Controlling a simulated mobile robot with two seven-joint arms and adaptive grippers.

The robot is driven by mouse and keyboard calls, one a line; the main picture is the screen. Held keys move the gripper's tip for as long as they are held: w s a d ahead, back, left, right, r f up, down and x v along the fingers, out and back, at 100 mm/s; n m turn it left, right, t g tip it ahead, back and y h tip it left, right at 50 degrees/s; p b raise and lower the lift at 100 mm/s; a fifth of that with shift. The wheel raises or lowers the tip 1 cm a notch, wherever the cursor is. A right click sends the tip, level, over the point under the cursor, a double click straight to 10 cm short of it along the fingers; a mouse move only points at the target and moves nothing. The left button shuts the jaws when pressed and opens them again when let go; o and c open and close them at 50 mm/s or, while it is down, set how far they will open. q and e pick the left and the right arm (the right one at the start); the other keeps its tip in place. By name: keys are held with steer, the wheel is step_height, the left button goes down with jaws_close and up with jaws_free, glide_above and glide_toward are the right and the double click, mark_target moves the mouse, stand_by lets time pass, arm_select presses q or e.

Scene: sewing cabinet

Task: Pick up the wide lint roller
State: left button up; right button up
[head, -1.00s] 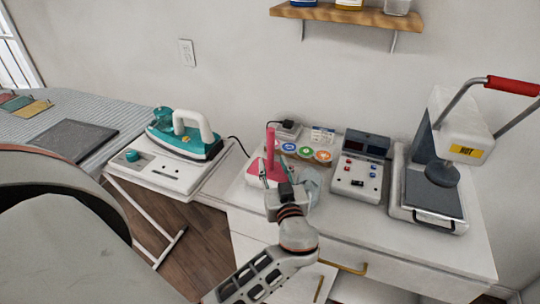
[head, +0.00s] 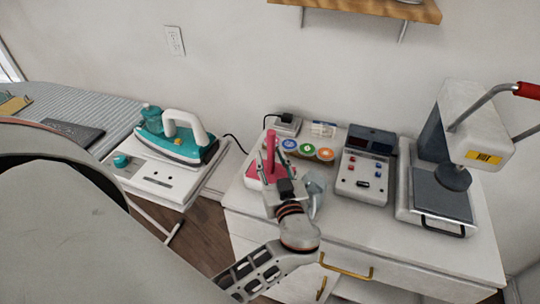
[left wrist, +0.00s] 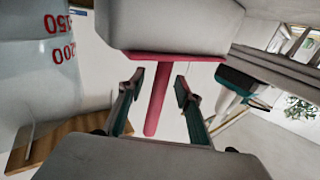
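The wide lint roller has an upright pink handle (head: 270,145) and a pink base part low on the white cabinet top. In the left wrist view its pink handle (left wrist: 157,98) stands between my fingers, with a pink-edged white head (left wrist: 165,25) at the top of the picture. My left gripper (head: 268,178) is at the roller and partly hides its lower part. In the left wrist view the left gripper (left wrist: 159,82) is open, one finger on each side of the handle, with gaps showing. My right gripper is not in view.
A grey-white measuring jug (head: 315,188) stands close to the right of my left gripper; its marked side (left wrist: 35,60) fills the left of the wrist view. Round colored-label items (head: 307,150), a control box (head: 363,175) and a heat press (head: 440,205) stand right. An iron (head: 178,142) stands left.

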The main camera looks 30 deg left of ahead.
arm_select(q)
steer(key=shift+a, duration=0.1)
jaws_close()
steer(key=shift+r, duration=0.1)
stand_by(0.3)
